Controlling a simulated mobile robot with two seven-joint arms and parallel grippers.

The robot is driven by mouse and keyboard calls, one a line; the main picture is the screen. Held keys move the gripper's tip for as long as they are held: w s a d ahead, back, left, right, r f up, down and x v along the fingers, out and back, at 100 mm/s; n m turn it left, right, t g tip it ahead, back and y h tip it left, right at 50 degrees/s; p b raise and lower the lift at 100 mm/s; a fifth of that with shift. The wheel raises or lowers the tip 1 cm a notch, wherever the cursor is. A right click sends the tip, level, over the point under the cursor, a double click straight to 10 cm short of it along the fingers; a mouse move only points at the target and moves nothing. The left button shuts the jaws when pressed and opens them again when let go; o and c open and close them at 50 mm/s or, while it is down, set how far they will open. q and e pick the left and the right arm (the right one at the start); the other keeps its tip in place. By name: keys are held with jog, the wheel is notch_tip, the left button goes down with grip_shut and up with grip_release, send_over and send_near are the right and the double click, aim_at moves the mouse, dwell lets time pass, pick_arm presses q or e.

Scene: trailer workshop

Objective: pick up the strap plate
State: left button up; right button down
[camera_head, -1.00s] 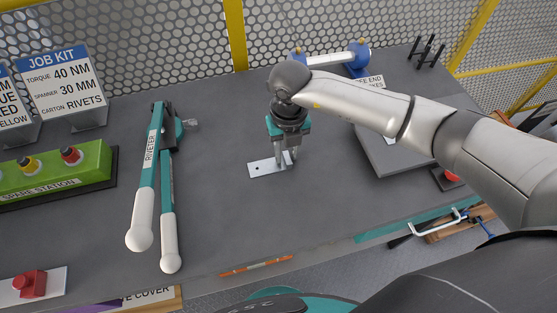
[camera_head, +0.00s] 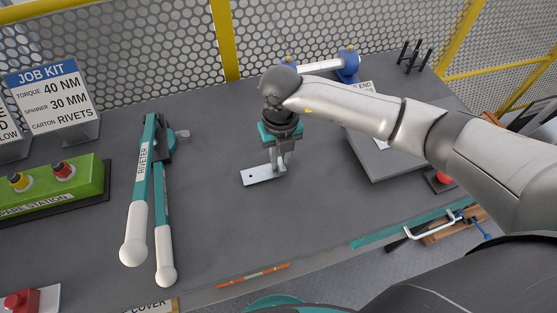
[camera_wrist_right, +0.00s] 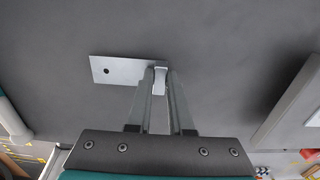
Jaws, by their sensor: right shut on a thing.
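The strap plate (camera_head: 258,176) is a flat, pale metal strip with a small dark hole near its left end. It is at the middle of the dark workbench. My right gripper (camera_head: 279,168) points down at the plate's right end and is shut on it. In the right wrist view the strap plate (camera_wrist_right: 117,70) reaches left from the fingertips (camera_wrist_right: 160,80), with its right end between them. The fingers hide part of that end. The plate looks level and at or close to the bench top; I cannot tell whether it touches. My left gripper is not in view.
A riveter (camera_head: 152,195) with white-ended handles lies left of the plate. A green spare station block (camera_head: 50,190) and job kit sign (camera_head: 55,100) stand further left. A grey raised panel (camera_head: 385,155) is right of the gripper. Bare bench surrounds the plate.

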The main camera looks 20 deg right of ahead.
pick_arm(q)
jog(key=shift+r+p, duration=0.35)
jog(key=shift+r, duration=0.05)
pick_arm(e)
notch_tip(320, 180, up, 19)
jog(key=shift+r, duration=0.1)
